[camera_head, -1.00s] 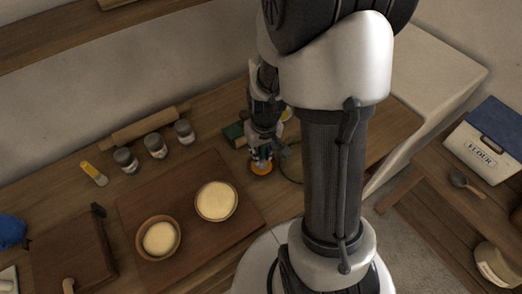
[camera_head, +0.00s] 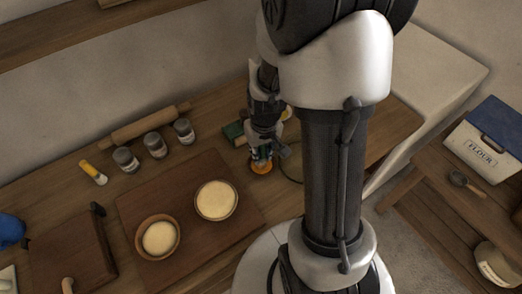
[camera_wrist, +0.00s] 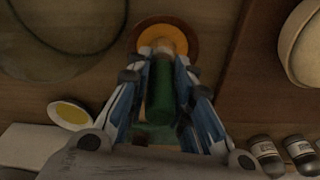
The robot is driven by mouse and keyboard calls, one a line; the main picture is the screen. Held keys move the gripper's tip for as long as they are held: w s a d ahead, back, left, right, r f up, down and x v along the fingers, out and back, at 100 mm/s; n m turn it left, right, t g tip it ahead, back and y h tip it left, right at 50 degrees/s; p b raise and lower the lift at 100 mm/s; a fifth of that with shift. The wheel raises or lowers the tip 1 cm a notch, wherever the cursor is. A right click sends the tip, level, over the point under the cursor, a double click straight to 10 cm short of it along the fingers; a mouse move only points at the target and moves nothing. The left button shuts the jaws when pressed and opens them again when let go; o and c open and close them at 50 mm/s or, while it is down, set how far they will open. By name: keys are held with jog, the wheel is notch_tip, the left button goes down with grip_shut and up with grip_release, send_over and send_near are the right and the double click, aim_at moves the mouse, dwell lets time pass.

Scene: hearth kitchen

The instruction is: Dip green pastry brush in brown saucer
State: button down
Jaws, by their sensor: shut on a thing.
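My gripper (camera_wrist: 160,80) is shut on the green pastry brush (camera_wrist: 160,97), whose green handle lies between the two fingers in the wrist view. Its pale bristle end points away from the gripper and overlaps the brown saucer (camera_wrist: 192,36). The saucer has a brown rim and an orange inside. I cannot tell whether the bristles touch the saucer's inside. In the head view my gripper (camera_head: 260,153) hangs just above the saucer (camera_head: 262,169); the brush is mostly hidden there by the fingers.
A dark board with two dough bowls (camera_head: 215,200) (camera_head: 158,238) lies to the left. Several jars (camera_head: 155,146) and a rolling pin (camera_head: 144,125) stand behind it. A white dish with yellow contents (camera_wrist: 70,113) is near my gripper. A green box (camera_head: 233,134) sits behind the gripper.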

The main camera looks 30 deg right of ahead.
jog(key=shift+s, duration=0.1)
notch_tip(320, 180, up, 7)
jog(key=p, duration=0.5)
jog(key=shift+p, duration=0.4)
dwell(0.4)
